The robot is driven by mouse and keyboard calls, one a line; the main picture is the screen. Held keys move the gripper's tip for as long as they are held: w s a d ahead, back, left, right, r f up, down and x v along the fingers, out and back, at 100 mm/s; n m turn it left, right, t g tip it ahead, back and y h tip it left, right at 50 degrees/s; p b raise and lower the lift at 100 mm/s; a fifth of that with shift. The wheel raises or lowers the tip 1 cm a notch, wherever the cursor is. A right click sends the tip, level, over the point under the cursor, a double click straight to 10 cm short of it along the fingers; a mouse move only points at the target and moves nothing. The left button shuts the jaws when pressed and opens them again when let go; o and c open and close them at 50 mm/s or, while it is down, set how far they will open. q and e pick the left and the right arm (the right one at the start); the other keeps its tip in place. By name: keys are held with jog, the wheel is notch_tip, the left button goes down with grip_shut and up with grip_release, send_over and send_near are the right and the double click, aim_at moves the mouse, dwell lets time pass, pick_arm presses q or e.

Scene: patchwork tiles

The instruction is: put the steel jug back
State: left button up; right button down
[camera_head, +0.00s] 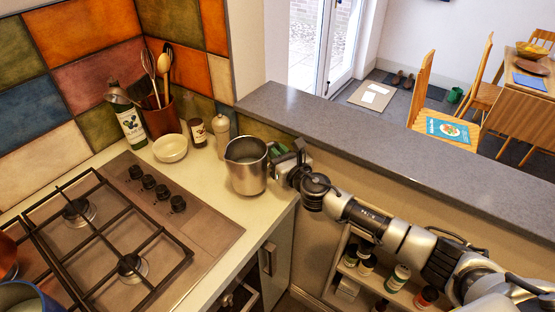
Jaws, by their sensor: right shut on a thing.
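The steel jug (247,168) is upright at the right end of the pale counter (214,196), near the corner by the grey ledge. Its open top faces up and looks empty. My right gripper (277,163) is at the jug's right side, shut on it, and its fingers are partly hidden by the jug. I cannot tell whether the jug's base touches the counter. My left gripper is not in view.
A pepper mill (221,134), a small dark bottle (197,132), a cream bowl (170,148), a green bottle (131,126) and a utensil crock (161,117) stand behind the jug. The gas hob (120,235) lies left. The grey ledge (380,160) runs behind my right arm.

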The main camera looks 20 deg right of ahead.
jog(key=shift+f+b, duration=0.3)
jog(key=shift+f, duration=0.85)
jog(key=shift+f, duration=0.2)
jog(key=c, duration=1.4)
grip_release()
jog(key=shift+s, duration=0.1)
jog(key=shift+r, duration=0.25)
jog(key=b+v, duration=0.1)
jog(key=v, duration=1.1)
